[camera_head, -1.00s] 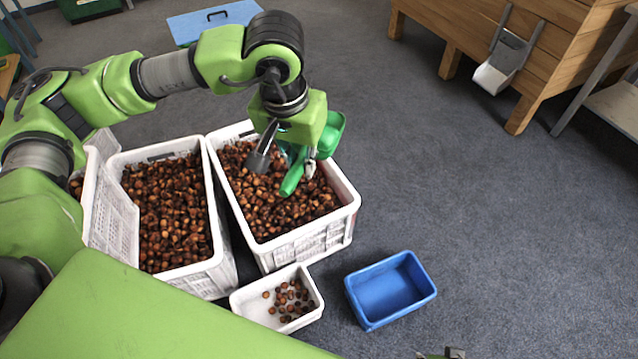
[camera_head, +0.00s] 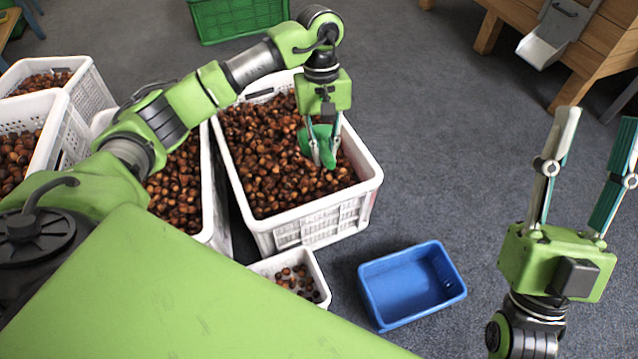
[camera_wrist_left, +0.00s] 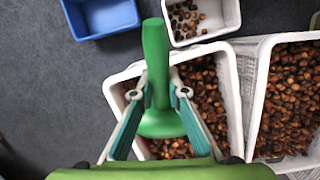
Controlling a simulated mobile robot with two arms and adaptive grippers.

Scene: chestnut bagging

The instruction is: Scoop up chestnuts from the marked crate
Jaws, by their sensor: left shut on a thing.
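A white crate (camera_head: 316,222) full of brown chestnuts (camera_head: 262,160) stands at the centre of the head view; I cannot make out a mark on it. My left gripper (camera_head: 324,158) is over this crate, pointing down, and is shut on a green scoop (camera_head: 321,134). The scoop is low over the chestnuts near the crate's right side; whether it touches them is unclear. In the left wrist view the scoop's handle (camera_wrist_left: 154,50) sticks out between the fingers. My right gripper (camera_head: 596,125) is open and empty at the right, fingers pointing up.
A small white bin (camera_head: 318,270) with some chestnuts and an empty blue bin (camera_head: 366,290) stand in front of the crate. More white crates (camera_head: 92,88) of chestnuts are at the left. A green crate (camera_head: 205,22) stands behind.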

